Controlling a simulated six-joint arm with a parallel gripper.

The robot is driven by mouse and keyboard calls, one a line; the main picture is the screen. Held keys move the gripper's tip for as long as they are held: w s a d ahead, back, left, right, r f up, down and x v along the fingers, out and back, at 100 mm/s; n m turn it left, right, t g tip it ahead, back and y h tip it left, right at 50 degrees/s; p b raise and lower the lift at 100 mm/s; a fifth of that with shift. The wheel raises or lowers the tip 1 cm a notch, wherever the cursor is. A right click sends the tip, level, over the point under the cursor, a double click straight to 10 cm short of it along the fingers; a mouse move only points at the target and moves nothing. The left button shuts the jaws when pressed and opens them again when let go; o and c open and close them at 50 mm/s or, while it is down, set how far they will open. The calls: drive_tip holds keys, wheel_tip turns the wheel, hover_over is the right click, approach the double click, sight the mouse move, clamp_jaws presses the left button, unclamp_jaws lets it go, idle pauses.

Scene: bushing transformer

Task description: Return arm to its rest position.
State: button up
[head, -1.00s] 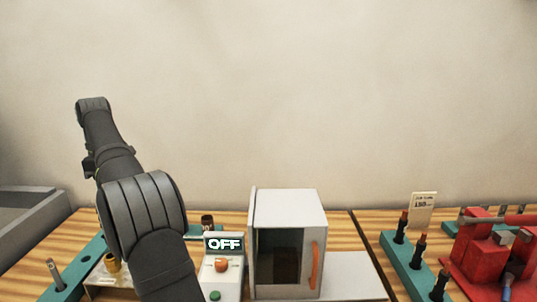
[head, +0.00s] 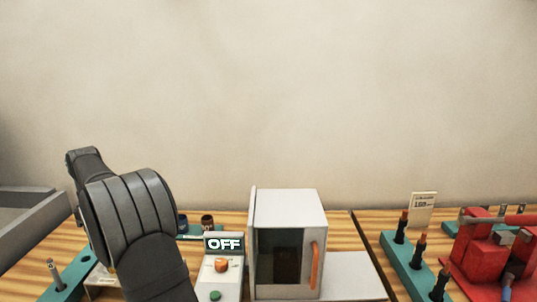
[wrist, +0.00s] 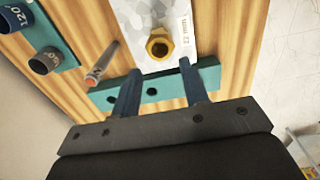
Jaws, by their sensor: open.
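My gripper (wrist: 157,92) shows in the wrist view with its two dark blue fingers apart and nothing between them. It hangs over a teal block with holes (wrist: 170,88) and points toward a brass hex fitting (wrist: 160,44) on a pale speckled plate (wrist: 150,15). I cannot tell how far above them it is. In the head view my dark arm is folded at the left and hides the gripper and part of the bench behind it.
A white box with an orange handle (head: 315,265) stands mid-bench beside a control unit (head: 222,270) reading OFF. A teal rack (head: 405,265) with dark pegs and a red fixture (head: 485,260) are at the right.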

drive_tip(key=shift+f, duration=1.2)
drive_tip(key=o, duration=1.3)
drive_tip(key=shift+c, duration=0.2)
drive_tip(key=shift+o, duration=0.2)
drive_tip(key=s+d+r+t, duration=0.1)
drive_tip(key=s+r, duration=0.2)
drive_tip(key=r, duration=0.5)
drive_tip(key=shift+t+y, duration=0.3)
drive_tip(key=shift+y, duration=0.1)
drive_tip(key=s+d+r+t+y, duration=0.1)
drive_tip(key=s+d+r, duration=0.15)
drive_tip(key=r, duration=0.25)
drive_tip(key=s+d+r+t, duration=0.1)
drive_tip(key=s+r, duration=0.2)
drive_tip(key=r, duration=0.2)
drive_tip(key=x, duration=0.9)
drive_tip(key=shift+w+f, duration=0.15)
drive_tip(key=shift+w, duration=0.1)
drive_tip(key=shift+a, duration=0.1)
drive_tip(key=v, duration=1)
drive_tip(key=shift+s, duration=0.15)
